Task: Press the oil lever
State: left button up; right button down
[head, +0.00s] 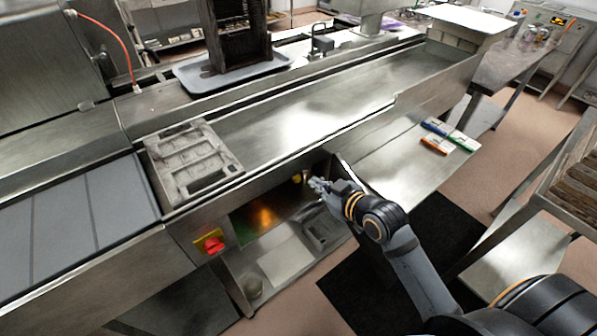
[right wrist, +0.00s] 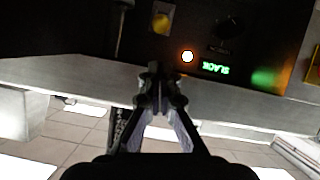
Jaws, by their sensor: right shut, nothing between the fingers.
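My right gripper (head: 318,185) reaches into the open bay under the steel line, beside a small yellow knob (head: 296,179). In the right wrist view its fingers (right wrist: 160,78) are shut and empty, pointing at a dark panel (right wrist: 205,30) with a gap visible before it. The panel carries the yellow knob (right wrist: 161,22), a white lit button (right wrist: 187,57), green lettering reading "SLACK" upside down, and a dark round fitting (right wrist: 229,28). A thin dark upright part shows left of the knob. I cannot tell which part is the oil lever. My left gripper is out of view.
A red switch on a yellow plate (head: 209,245) is on the line's front at left. A grey mould (head: 192,160) lies on the line above. A grey bin (head: 323,229) stands on the shelf below my gripper. Small boxes (head: 447,137) lie on the lower shelf at right.

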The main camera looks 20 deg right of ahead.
jog(key=x, duration=1)
jog(key=shift+p, duration=0.4)
